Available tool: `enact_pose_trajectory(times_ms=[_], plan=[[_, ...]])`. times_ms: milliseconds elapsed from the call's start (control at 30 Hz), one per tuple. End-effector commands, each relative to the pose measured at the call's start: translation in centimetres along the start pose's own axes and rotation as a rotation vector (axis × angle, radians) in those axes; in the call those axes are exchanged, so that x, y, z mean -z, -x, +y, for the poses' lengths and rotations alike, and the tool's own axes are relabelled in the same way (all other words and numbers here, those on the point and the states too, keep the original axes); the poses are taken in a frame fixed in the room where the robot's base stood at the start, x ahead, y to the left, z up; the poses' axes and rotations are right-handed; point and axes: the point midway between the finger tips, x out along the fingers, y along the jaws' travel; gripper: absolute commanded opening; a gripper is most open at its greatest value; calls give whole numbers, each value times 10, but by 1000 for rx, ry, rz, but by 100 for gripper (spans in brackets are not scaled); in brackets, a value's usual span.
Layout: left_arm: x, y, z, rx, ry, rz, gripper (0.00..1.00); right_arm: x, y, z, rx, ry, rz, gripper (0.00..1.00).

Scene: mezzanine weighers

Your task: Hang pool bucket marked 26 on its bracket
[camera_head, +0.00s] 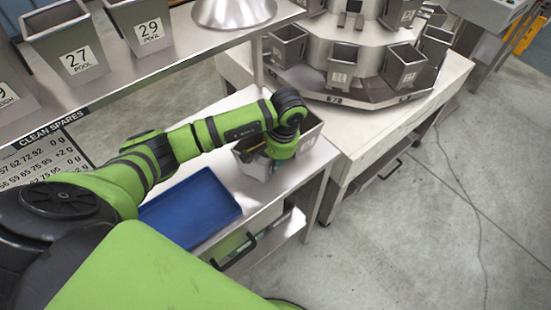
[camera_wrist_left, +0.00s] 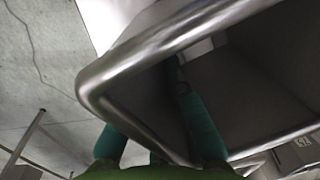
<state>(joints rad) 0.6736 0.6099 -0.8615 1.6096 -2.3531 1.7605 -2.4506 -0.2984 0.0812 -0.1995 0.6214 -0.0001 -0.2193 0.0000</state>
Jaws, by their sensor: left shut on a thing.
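My left gripper (camera_head: 276,162) is over the lower bench, at the rim of a grey metal bucket (camera_head: 309,142). The arm covers part of this bucket, and I cannot read its number. In the left wrist view the bucket's rim (camera_wrist_left: 98,76) passes between my green fingers (camera_wrist_left: 158,130). One finger is inside the bucket and the other is outside, shut on its wall. I cannot tell whether the bucket touches the bench. Brackets on the round weigher (camera_head: 345,52) are too small to make out. My right gripper is out of view.
Buckets marked 27 (camera_head: 72,50) and 29 (camera_head: 140,28) stand on the upper shelf (camera_head: 190,36), near a metal cone (camera_head: 233,12). A blue tray (camera_head: 190,208) lies on the lower bench (camera_head: 300,172). Several buckets ring the weigher.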

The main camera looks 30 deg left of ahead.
Motion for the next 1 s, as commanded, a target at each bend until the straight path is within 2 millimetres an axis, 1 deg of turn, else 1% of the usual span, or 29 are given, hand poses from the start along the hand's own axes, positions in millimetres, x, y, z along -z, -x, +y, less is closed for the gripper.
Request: enact_pose_trajectory(times_ms=[167, 300, 333, 367, 667, 767, 867, 1000], plan=[[1, 0, 0, 0, 1, 2, 0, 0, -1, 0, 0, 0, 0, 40], [1, -4, 0, 0, 1, 2, 0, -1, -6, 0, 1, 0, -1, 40], [0, -3, 1, -1, 0, 0, 23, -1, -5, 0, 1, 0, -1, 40], [0, -3, 1, -1, 0, 0, 34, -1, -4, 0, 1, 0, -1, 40], [0, -2, 1, -1, 0, 0, 34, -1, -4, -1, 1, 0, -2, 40], [0, 1, 0, -1, 0, -1, 34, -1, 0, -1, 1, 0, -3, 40], [1, 14, -1, 0, 0, 2, 34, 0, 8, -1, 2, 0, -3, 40], [1, 44, -2, 1, 0, 4, 34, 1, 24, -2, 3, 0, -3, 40]])
